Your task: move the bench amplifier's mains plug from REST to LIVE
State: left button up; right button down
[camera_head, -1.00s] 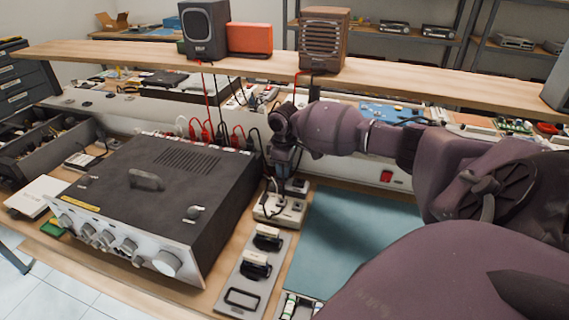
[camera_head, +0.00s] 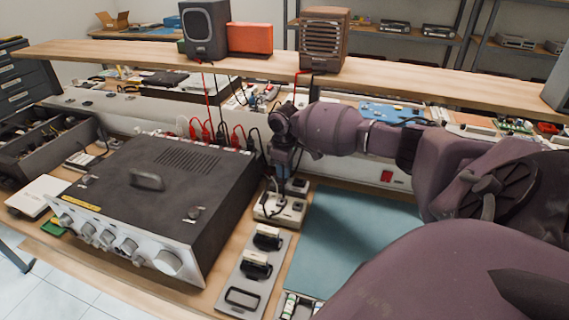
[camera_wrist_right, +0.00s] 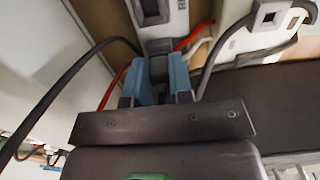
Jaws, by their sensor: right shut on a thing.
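The bench amplifier (camera_head: 165,190), a dark box with a silver knob panel, sits on the left of the bench. A pale socket block (camera_head: 279,208) stands beside its right rear corner. My right gripper (camera_head: 281,180) points down over this block. In the right wrist view, the blue fingertips (camera_wrist_right: 162,80) are shut on a dark plug (camera_wrist_right: 158,68), largely hidden between them. A pale block with a dark socket (camera_wrist_right: 152,12) lies just beyond it. I cannot tell whether the plug is inside a socket, nor read REST or LIVE. My left gripper is out of view.
A grey plate (camera_head: 252,274) with black handles lies in front of the socket block. A teal mat (camera_head: 350,235) gives clear room to the right. Black and red cables (camera_wrist_right: 190,38) run close around the gripper. A wooden shelf (camera_head: 270,68) crosses behind.

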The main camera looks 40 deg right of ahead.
jog(key=shift+f+p, duration=0.1)
jog(key=shift+p, duration=0.4)
dwell(2.3)
jog(key=c, duration=0.9)
grip_release()
jog(key=shift+c, duration=0.2)
